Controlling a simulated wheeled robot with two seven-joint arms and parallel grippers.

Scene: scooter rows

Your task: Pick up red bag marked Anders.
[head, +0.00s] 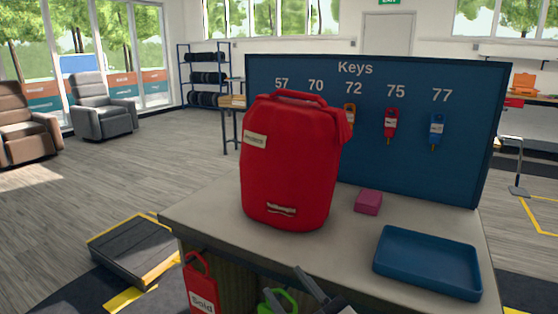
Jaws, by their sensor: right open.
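A red bag (290,165) stands upright on the grey counter (215,212), with a loop handle on top. A pale label sits at its upper left, and its writing is too small to read, so I cannot confirm the name Anders. A small tan strip is near its base. My right gripper (303,289) shows at the bottom edge, low in front of the counter. It is open, below and apart from the bag, and partly cut off by the frame. My left gripper is not in view.
A blue key board (400,180) stands behind the bag with hanging tags. A pink block (368,202) and blue tray (427,263) lie to the right. A red "Sold" tag (201,287) and a green item (289,299) are at the counter front. A low platform (130,247) is left.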

